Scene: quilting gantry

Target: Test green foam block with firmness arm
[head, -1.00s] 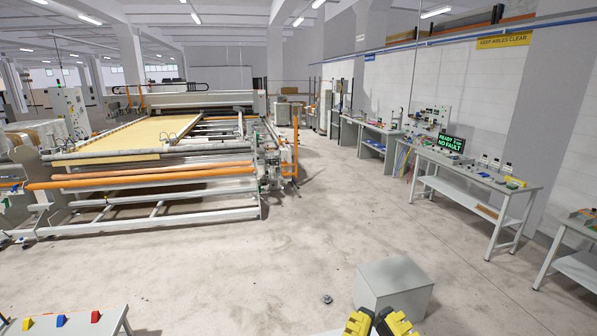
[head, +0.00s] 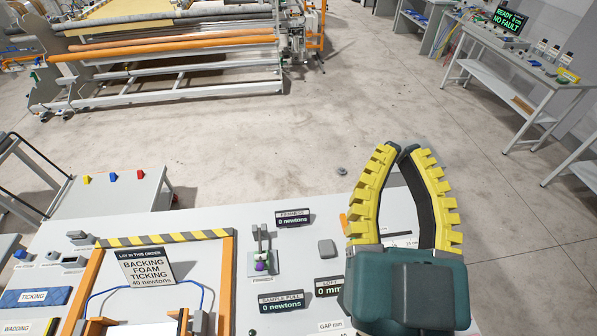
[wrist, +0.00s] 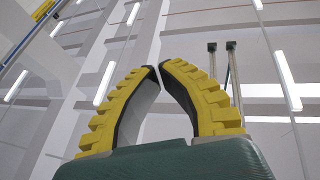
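The firmness device (head: 263,238) stands on the bench in the head view, a small upright grey mechanism with a purple part low on it and a label in front. The firmness display (head: 293,219) behind it reads 0 newtons. I see no green foam block in either view. My gripper (head: 396,150) is right of the device and points up and away from the bench. Its two yellow ribbed fingers arch inward and their tips nearly meet, with nothing between them. The fingers also show in the wrist view (wrist: 158,68) against the ceiling.
The bench (head: 215,222) carries an orange-sided frame (head: 230,275) with a striped bar. A layer-order sign (head: 146,267), a sample-pull display (head: 281,301) and a blue ticking piece (head: 34,298) are there. A side table (head: 125,190) holds coloured blocks. Open floor lies behind.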

